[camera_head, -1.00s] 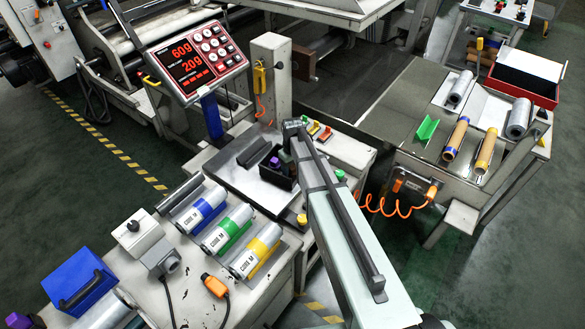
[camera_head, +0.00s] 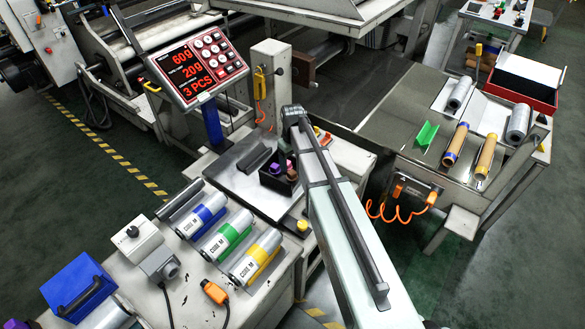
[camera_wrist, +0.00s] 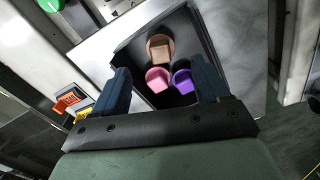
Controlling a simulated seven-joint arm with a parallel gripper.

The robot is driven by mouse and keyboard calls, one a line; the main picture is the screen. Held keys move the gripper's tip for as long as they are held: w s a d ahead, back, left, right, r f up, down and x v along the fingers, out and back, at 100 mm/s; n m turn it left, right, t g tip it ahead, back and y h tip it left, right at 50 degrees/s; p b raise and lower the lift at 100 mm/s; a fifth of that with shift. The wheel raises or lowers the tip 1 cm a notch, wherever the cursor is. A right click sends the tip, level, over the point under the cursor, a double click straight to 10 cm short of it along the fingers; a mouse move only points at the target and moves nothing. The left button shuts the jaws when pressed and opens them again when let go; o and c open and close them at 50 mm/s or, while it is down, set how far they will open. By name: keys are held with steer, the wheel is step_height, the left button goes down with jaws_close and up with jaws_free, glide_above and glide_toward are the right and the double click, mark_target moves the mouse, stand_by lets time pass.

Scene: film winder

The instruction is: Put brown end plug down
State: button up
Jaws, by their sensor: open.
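The brown end plug (camera_wrist: 160,47) lies in a black bin (camera_wrist: 198,48), at its far end in the wrist view. A pink plug (camera_wrist: 158,80) and a purple plug (camera_wrist: 182,80) lie below it in the same bin. My gripper (camera_wrist: 163,78) is open, with its dark fingers spread left and right of the plugs and nothing held. In the head view the bin (camera_head: 266,181) stands on a metal plate; the purple plug (camera_head: 274,161) shows, and my arm hides part of the bin.
Rolls with blue (camera_head: 203,215), green and yellow bands lie in front left of the bin. A dark angled holder (camera_head: 254,158) stands beside the bin. A side table (camera_head: 400,150) with more rolls is at the right.

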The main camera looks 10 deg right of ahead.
mark_target(293, 173)
steer(key=shift+r, duration=2.25)
steer(key=s+d+f+g, duration=0.1)
steer(key=s+f, duration=0.4)
steer(key=s, duration=0.3)
steer(key=s+d+f+g, duration=0.2)
steer(key=s+f, duration=0.3)
steer(key=s, duration=0.2)
steer(key=s+d+f+g, duration=0.1)
steer(key=s+d+f, duration=0.1)
steer(key=s+f, duration=0.3)
steer(key=shift+s+f+m+g, duration=0.15)
steer(key=shift+s+m+g, duration=0.25)
steer(key=shift+s, duration=1.45)
steer(key=s+f+m+g, duration=0.1)
steer(key=s+f+m, duration=0.1)
steer(key=s+f, duration=0.7)
steer(key=s+f+m, duration=0.2)
steer(key=s+f, duration=0.7)
steer(key=s, duration=0.7)
steer(key=shift+s+d+f+m+g, duration=0.15)
steer(key=shift+s+m+g, duration=0.05)
steer(key=shift+m+g, duration=0.2)
